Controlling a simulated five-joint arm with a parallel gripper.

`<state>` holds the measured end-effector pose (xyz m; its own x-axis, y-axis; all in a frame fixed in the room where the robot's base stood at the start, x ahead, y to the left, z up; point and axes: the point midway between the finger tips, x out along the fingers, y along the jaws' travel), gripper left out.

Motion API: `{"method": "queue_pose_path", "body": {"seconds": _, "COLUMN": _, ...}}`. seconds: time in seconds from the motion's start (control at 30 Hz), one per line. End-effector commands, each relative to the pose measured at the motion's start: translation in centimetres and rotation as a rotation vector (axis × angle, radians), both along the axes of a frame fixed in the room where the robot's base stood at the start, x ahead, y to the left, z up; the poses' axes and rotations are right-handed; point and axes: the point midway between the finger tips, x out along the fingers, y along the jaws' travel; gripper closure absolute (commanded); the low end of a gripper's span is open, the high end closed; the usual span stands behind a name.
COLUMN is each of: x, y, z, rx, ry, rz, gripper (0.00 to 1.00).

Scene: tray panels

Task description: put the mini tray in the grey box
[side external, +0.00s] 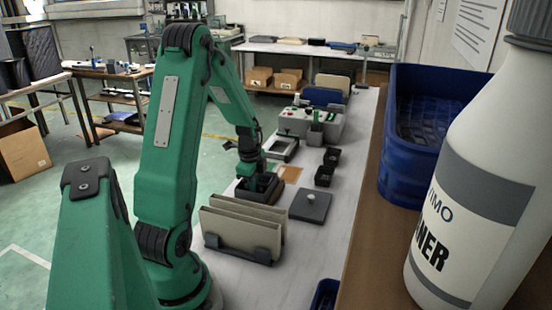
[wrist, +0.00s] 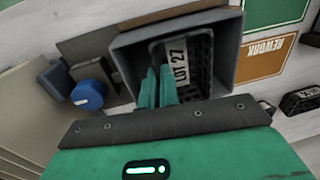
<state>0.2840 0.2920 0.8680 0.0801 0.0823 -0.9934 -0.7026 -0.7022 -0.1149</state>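The mini tray (wrist: 203,62) is black with slotted walls and a white "LOT 27" label. In the wrist view it lies within the rim of the grey box (wrist: 228,50), toward the box's right side. The grey box also shows in the side view (side external: 259,198), below my gripper (side external: 262,182). In the wrist view the green fingers of my gripper (wrist: 160,88) are close together, reach into the box and appear shut on the tray's left wall. Whether the tray touches the box floor cannot be told. My gripper hides the near part of the box.
A rack with upright beige panels (side external: 240,232) stands in front of the box. A grey plate with a pale knob (side external: 310,206) lies to the right. Black trays (side external: 323,176) and an orange "REWORK" card (wrist: 265,58) lie farther along. A blue knob (wrist: 88,95) is beside the box.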

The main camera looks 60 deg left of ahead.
Motion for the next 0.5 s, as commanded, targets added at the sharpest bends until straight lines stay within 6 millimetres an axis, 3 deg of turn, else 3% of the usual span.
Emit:
{"method": "queue_pose_path", "body": {"seconds": 0.2, "x": -0.02, "y": -0.01, "z": -0.25, "rx": -0.001, "ry": 0.001, "rz": 0.0, "gripper": 1.0}}
{"method": "queue_pose_path", "body": {"seconds": 0.33, "x": -0.02, "y": -0.02, "z": -0.26, "rx": -0.001, "ry": 0.001, "rz": 0.0, "gripper": 0.75}}
{"method": "queue_pose_path", "body": {"seconds": 0.5, "x": -0.02, "y": -0.02, "z": -0.25, "rx": -0.001, "ry": 0.001, "rz": 0.0, "gripper": 0.75}}
